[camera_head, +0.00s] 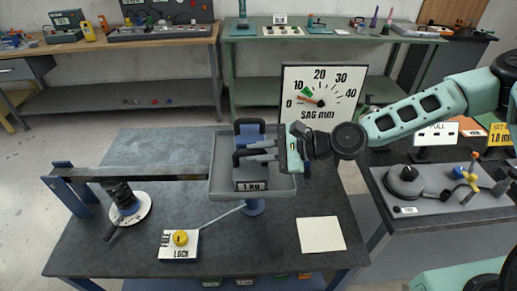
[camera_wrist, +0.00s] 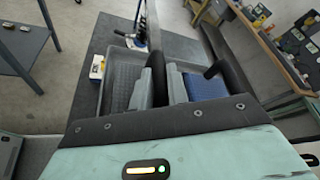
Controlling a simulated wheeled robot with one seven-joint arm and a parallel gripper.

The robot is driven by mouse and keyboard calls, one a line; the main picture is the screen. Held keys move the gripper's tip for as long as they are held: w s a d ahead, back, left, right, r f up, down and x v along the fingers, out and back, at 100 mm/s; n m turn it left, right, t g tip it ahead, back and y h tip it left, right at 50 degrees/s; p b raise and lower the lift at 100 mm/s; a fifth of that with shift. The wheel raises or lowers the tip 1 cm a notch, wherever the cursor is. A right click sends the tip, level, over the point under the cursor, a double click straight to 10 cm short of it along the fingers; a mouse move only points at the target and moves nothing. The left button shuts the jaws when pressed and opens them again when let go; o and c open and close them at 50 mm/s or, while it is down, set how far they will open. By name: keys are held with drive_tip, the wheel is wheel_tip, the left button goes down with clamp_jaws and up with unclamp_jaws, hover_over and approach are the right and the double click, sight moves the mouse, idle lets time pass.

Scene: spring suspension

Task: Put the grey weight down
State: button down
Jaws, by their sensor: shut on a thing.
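The grey weight shows mainly as its dark handle (camera_head: 238,157), at the grey tray (camera_head: 286,186); its body is largely hidden. My gripper (camera_head: 258,150) reaches in from the right and is shut on this handle. In the wrist view the fingers (camera_wrist: 161,86) close on the black handle, with the tray floor (camera_wrist: 122,82) to their left. A blue weight (camera_head: 250,131) with its own black handle stands at the back of the tray. It shows right of the fingers in the wrist view (camera_wrist: 205,86). I cannot tell whether the grey weight touches the tray floor.
A beam (camera_head: 150,173) runs left from the tray, above a dark spring (camera_head: 122,196). A lock box (camera_head: 180,243) with a yellow knob and a blank white sheet (camera_head: 320,235) lie on the dark table. The sag dial (camera_head: 322,92) stands behind. A "1 KG" label (camera_head: 251,185) is at the tray's front.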

drive_tip(key=c, duration=1.4)
unclamp_jaws()
drive_tip(key=shift+f, duration=0.1)
drive_tip(key=shift+o, duration=0.2)
